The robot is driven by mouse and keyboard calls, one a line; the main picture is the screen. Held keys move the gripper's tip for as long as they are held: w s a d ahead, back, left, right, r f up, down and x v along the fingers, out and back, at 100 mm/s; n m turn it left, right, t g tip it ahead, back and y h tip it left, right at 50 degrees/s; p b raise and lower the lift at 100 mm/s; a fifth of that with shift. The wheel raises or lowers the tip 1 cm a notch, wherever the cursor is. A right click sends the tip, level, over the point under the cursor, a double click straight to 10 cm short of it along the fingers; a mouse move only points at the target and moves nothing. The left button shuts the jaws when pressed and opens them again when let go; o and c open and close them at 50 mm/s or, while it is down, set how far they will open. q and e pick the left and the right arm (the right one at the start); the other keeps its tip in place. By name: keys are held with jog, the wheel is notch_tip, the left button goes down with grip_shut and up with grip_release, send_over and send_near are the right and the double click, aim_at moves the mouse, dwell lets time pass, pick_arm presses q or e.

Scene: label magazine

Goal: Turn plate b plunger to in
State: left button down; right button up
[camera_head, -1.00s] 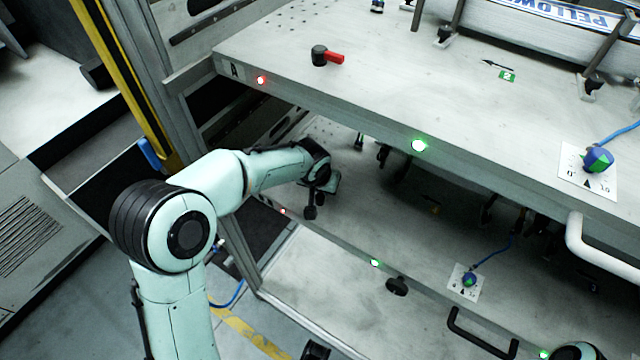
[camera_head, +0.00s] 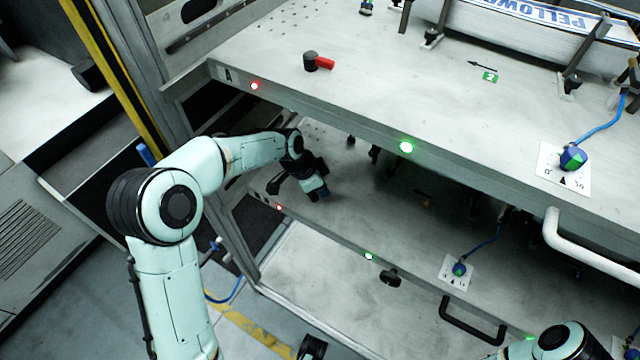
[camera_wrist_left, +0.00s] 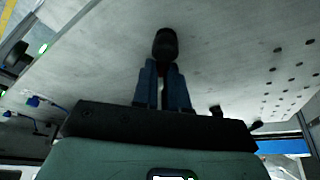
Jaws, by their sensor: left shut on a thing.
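The lower shelf plate (camera_head: 345,215), taken as plate b, lies under the upper plate marked A. My left gripper (camera_head: 321,194) reaches over the left part of this lower plate, fingers down toward its surface. In the left wrist view its two blue fingers (camera_wrist_left: 164,88) are shut on the plunger, whose black round knob (camera_wrist_left: 165,42) shows just beyond the fingertips. A trace of red shows between the fingers; the rest of the handle is hidden. In the head view the gripper hides the plunger. My right gripper is not in view.
The upper plate (camera_head: 400,100) overhangs the lower one closely. It carries a black plunger with a red handle (camera_head: 318,62). A dial (camera_head: 459,269) stands to the right.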

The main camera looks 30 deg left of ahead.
pick_arm(q)
jog(key=m, duration=0.1)
jog(key=m+g, duration=0.1)
jog(key=m, duration=0.1)
jog(key=m+p, duration=0.1)
jog(key=shift+s+d+m+g+h, duration=0.15)
jog(key=shift+s+m+g+h, duration=0.15)
jog(key=shift+m+h, duration=0.1)
jog(key=shift+s+m+g+p, duration=0.2)
jog(key=shift+m+g+p, duration=0.3)
jog(key=shift+m, duration=0.75)
jog(key=shift+s+m+g+p, duration=0.2)
jog(key=shift+m+g+p, duration=0.25)
jog(key=shift+m, duration=0.8)
jog(key=c, duration=1.2)
grip_release()
jog(key=shift+o, duration=0.2)
jog(key=shift+d+r, duration=0.1)
